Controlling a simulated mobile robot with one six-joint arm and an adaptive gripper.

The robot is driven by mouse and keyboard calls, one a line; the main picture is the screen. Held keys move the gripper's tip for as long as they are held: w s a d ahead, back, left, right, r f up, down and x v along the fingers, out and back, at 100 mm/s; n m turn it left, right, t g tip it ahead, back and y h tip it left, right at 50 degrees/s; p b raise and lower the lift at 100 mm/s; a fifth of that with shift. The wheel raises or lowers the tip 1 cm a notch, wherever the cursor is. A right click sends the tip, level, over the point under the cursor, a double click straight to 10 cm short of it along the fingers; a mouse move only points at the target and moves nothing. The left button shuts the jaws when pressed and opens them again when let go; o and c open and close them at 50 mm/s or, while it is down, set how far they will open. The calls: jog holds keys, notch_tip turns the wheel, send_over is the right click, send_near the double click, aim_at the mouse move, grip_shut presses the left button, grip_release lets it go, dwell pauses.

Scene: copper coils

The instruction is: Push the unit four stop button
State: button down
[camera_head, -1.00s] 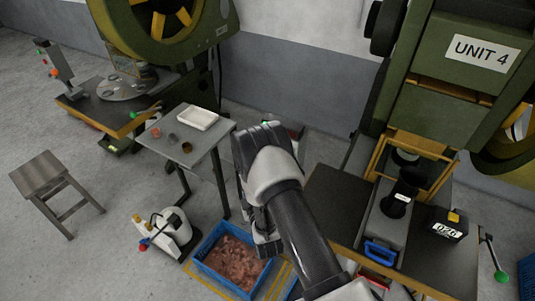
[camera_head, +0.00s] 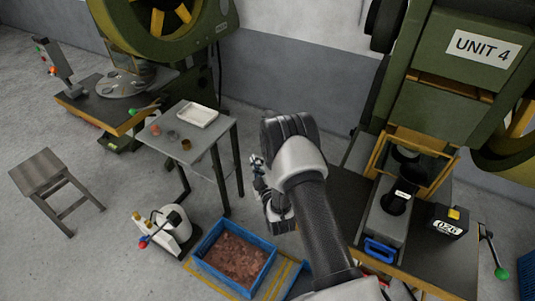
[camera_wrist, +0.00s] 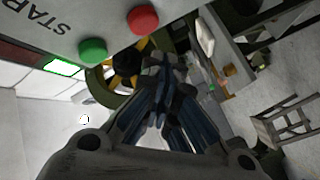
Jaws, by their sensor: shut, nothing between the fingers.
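In the wrist view, a grey control panel (camera_wrist: 120,12) fills the top left, with upside-down lettering that begins "STAR". It bears a red button (camera_wrist: 143,19) and a green button (camera_wrist: 93,50). My gripper (camera_wrist: 163,62) is shut and empty, its tips appearing just below and right of the red button. I see no contact, but cannot judge the gap. In the head view my gripper (camera_head: 257,165) is left of the green press with the UNIT 4 sign (camera_head: 481,49); the panel is hidden behind my arm there.
A small table (camera_head: 190,150) with a white tray (camera_head: 197,115) stands left of my gripper. A blue crate (camera_head: 207,243) of copper pieces is on the floor below. The unit four press table (camera_head: 440,265) lies right of my arm. A stool (camera_head: 40,170) stands far left.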

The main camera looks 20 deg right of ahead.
jog(key=shift+w+d, duration=0.65)
jog(key=shift+d, duration=0.05)
jog(key=shift+w+b, duration=0.1)
jog(key=shift+b, duration=0.25)
dwell(0.7)
jog(key=shift+w+d, duration=0.2)
jog(key=shift+d, duration=0.1)
jog(key=shift+w+d+b, duration=0.35)
jog(key=shift+b, duration=0.2)
dwell(0.6)
jog(key=shift+a, duration=0.1)
jog(key=shift+s+a, duration=0.55)
jog(key=shift+s, duration=0.1)
jog(key=shift+a, duration=0.1)
jog(key=s+a, duration=0.3)
jog(key=shift+s+a, duration=0.2)
jog(key=shift+s, duration=0.05)
dwell(0.4)
